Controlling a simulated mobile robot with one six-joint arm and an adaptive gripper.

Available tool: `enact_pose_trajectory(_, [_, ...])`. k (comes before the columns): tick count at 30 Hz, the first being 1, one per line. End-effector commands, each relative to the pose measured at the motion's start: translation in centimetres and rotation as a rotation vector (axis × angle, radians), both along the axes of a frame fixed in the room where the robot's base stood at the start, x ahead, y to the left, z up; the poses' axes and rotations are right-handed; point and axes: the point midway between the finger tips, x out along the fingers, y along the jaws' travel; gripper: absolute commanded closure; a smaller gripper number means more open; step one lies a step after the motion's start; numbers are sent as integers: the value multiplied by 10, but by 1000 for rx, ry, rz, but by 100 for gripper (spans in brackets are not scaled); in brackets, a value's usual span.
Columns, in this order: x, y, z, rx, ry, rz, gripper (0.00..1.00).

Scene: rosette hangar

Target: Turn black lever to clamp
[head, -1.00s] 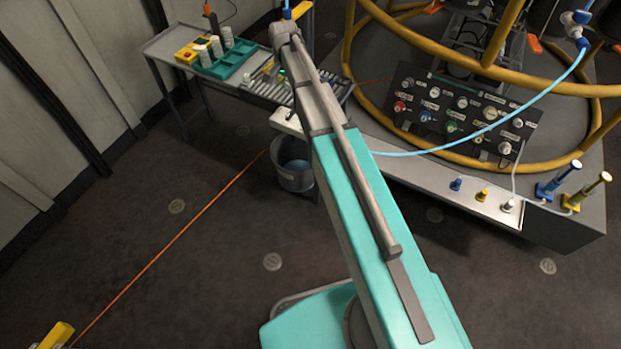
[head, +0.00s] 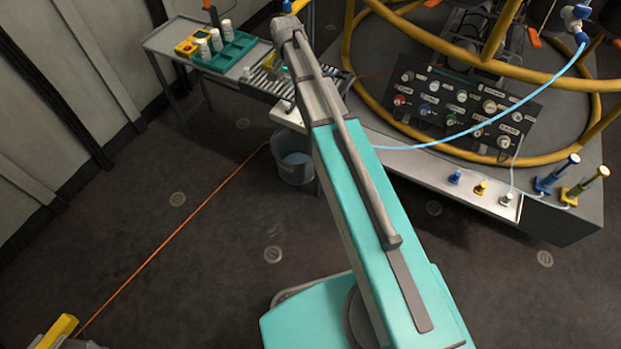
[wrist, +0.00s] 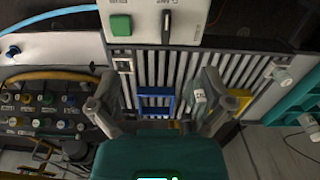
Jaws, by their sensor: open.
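The black lever (wrist: 166,26) is a small upright handle on a white box (wrist: 187,28) at the top of the wrist view. A square green button (wrist: 121,25) sits to its left on the same box. My gripper (wrist: 154,82) is open, with its two fingers spread below the box in the picture. The lever is beyond the fingertips, and nothing is visibly held between them. In the head view, the white box (head: 283,114) is partly hidden behind my arm, and the lever cannot be made out.
A slatted metal rack (wrist: 185,70) with blue and yellow frames lies behind the fingers. A knob panel (head: 462,105) stands at right, with a light blue hose (head: 440,146) across it. A bucket (head: 294,160) stands below the bench.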

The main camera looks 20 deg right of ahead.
Motion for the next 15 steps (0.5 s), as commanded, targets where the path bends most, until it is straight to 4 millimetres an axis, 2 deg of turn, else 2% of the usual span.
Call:
enact_pose_trajectory(1, [-7,0,-8,0,0,12,0])
enact_pose_trajectory(15, [-54,0,-48,0,0,152,0])
